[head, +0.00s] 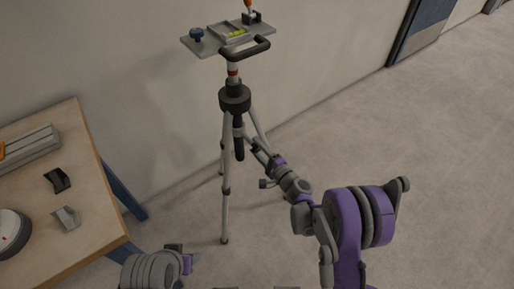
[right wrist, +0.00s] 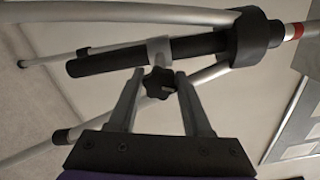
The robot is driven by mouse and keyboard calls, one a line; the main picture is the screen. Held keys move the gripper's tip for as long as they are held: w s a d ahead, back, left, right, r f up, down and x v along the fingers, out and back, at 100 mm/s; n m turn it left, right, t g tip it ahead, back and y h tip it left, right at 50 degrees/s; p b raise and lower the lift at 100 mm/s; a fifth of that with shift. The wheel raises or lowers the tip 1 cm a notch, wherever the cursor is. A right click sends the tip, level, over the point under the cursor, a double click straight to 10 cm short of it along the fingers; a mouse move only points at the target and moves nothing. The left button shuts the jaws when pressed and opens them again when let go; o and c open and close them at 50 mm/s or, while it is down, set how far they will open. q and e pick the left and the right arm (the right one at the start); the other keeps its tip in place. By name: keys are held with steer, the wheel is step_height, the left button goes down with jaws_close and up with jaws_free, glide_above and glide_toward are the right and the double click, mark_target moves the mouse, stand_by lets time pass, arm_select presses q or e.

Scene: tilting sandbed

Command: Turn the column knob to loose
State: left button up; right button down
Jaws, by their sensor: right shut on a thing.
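The tripod's column knob (right wrist: 158,83), a dark lobed star knob, sits on a grey collar below the black column tube (right wrist: 110,60) in the right wrist view. My right gripper (right wrist: 159,92) has one finger on each side of it and is shut on it. In the head view my right gripper (head: 256,147) reaches the tripod (head: 226,190) from the right, beside the black lower column (head: 239,142); the knob is too small to make out there. Part of my left arm's end shows at the bottom of the head view, its fingers not clear.
A tilted plate (head: 200,46) with a blue knob (head: 196,35), bubble level (head: 236,33) and black handle (head: 250,50) tops the tripod. A wooden table (head: 92,222) with several items stands left. The wall is behind. Floor at right is clear.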

steer(key=n, duration=0.5)
steer(key=shift+p, duration=0.35)
stand_by(0.4)
steer(key=shift+c, duration=1.8)
jaws_free()
steer(key=shift+d, duration=0.1)
steer(key=v, duration=1)
steer(key=shift+s+d+p, duration=0.2)
steer(key=shift+s+p, duration=0.15)
steer(key=shift+p, duration=0.05)
steer(key=shift+r, duration=0.1)
